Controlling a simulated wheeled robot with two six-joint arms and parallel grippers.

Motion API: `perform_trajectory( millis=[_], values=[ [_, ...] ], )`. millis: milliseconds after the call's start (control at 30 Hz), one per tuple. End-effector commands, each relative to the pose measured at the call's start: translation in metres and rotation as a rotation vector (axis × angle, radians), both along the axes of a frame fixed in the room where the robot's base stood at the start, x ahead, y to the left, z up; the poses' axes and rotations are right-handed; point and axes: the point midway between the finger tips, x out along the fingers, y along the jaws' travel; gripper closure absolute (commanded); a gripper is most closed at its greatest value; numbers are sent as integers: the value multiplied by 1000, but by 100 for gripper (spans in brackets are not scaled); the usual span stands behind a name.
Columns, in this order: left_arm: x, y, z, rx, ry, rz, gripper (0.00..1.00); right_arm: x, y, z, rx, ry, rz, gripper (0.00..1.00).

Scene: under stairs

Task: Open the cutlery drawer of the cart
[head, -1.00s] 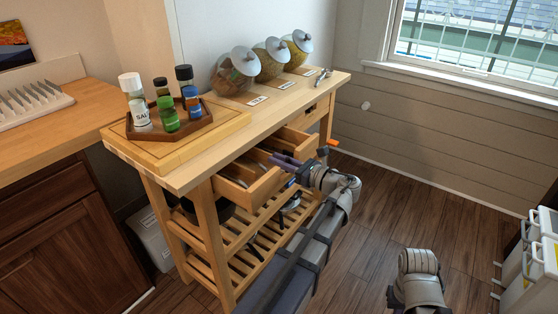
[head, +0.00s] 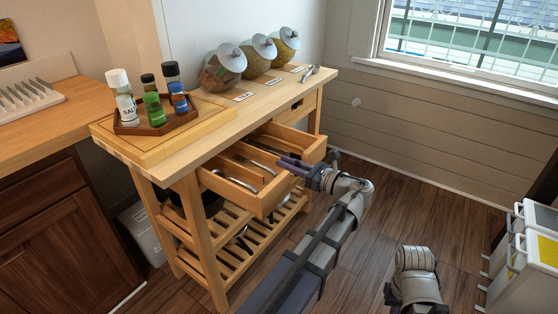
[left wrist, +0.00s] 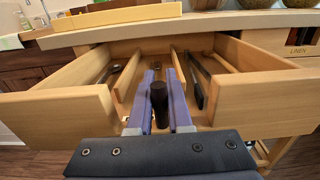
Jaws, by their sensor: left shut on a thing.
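The wooden cart (head: 187,167) stands against the wall. Its cutlery drawer (head: 262,200) is pulled well out, with cutlery (head: 235,182) in its compartments; the drawer also shows in the left wrist view (left wrist: 55,113). My left gripper (head: 292,164) is at the drawer front. My right gripper is not in view.
A tray of bottles (head: 155,127) and several lidded jars (head: 222,70) stand on the cart top. A second drawer, labelled LINEN (left wrist: 300,40), is closed. White bins (head: 520,265) stand at the right. Open wooden floor (head: 385,205) lies in front of the cart.

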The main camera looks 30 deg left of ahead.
Motion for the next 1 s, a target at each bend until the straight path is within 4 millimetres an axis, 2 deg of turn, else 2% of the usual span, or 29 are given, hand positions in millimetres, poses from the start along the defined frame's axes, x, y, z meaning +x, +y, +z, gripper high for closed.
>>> perform_trajectory(
  millis=[67,333,367,600,867,1000],
  values=[
    [0,-7,0,-1,0,-3,100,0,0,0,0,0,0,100],
    [-1,-7,0,-1,0,-1,100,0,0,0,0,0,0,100],
    [-1,-7,0,0,0,-1,79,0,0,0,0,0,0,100],
    [-1,-7,0,0,0,0,52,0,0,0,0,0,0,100],
    [-1,-8,0,0,0,-1,52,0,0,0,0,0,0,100],
    [-1,-23,0,0,0,-3,52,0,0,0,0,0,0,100]
  ],
)
